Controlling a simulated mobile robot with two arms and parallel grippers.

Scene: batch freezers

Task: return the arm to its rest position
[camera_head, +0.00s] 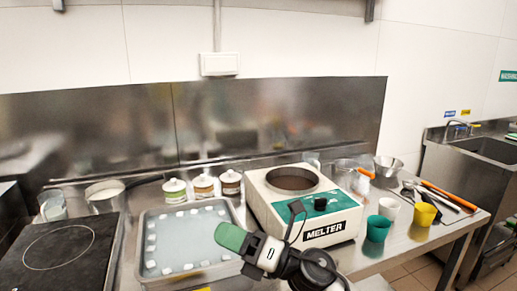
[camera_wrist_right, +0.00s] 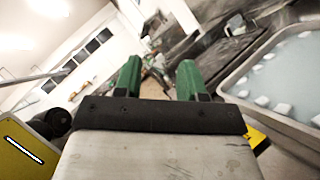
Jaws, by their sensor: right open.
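My right arm comes in from the bottom of the head view. Its gripper (camera_head: 232,236), with green fingers, is in front of the melter and over the right edge of the tray. In the right wrist view the two green fingers of the gripper (camera_wrist_right: 160,80) stand apart with nothing between them. My left gripper is not in view.
The white melter (camera_head: 335,222) with a round opening stands close to my right arm. A grey tray (camera_head: 150,222) with white blocks lies left of it. A black hotplate (camera_head: 60,255), three lidded jars (camera_head: 203,187), coloured cups (camera_head: 378,228) and utensils (camera_head: 440,194) crowd the counter.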

